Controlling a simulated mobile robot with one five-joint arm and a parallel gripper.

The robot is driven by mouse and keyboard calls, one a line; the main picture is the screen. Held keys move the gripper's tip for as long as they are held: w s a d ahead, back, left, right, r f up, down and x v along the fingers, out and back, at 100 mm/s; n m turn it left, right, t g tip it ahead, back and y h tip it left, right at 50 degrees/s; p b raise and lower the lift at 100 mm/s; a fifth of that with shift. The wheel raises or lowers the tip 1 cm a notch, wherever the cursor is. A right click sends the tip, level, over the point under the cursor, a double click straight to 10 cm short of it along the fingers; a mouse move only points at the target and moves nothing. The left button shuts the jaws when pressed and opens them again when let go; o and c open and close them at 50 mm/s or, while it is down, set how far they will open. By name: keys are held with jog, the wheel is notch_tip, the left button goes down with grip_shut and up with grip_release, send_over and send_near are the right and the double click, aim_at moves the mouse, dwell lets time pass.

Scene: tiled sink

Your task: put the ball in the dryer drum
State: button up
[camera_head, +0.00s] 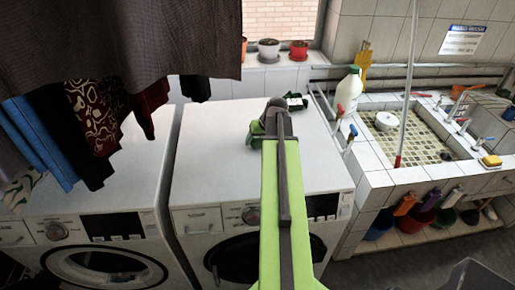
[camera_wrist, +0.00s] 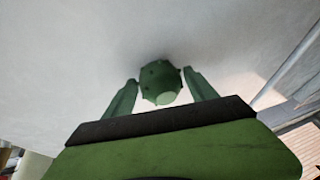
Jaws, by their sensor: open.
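The ball (camera_wrist: 160,84) is dark green with small knobs and a paler round patch. In the wrist view it sits between the two green fingers of my gripper (camera_wrist: 160,77), which are open, with a narrow gap showing on each side. A pale surface lies behind the ball. In the head view my gripper (camera_head: 257,133) is over the white top of the right machine, and I cannot clearly pick out the ball there. The left machine's round door (camera_head: 108,266) and the right machine's dark round door (camera_head: 238,257) face front, partly cut off. I cannot tell which is the dryer.
Dark clothes (camera_head: 95,115) hang over the left machine. A small dark green item (camera_head: 296,103) lies at the back of the right machine's top. A white bottle (camera_head: 349,88) stands right of it. A tiled sink (camera_head: 420,135) is at right; potted plants (camera_head: 268,50) line the back ledge.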

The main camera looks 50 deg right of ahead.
jog(key=shift+f, duration=0.1)
jog(key=c, duration=1.3)
jog(key=shift+r+p, duration=0.55)
jog(key=shift+p, duration=0.2)
notch_tip(320, 180, up, 4)
jog(key=p, duration=0.4)
jog(key=shift+s+d+r+p, duration=0.65)
jog(key=shift+s+r+p, duration=0.3)
jog(key=shift+s, duration=0.9)
jog(key=shift+s+d+r+p, duration=0.65)
jog(key=shift+s+r+p, duration=0.35)
jog(key=shift+s, duration=0.8)
jog(key=shift+s+d+r+p, duration=0.65)
jog(key=shift+s+r+p, duration=0.3)
jog(key=shift+s, duration=0.9)
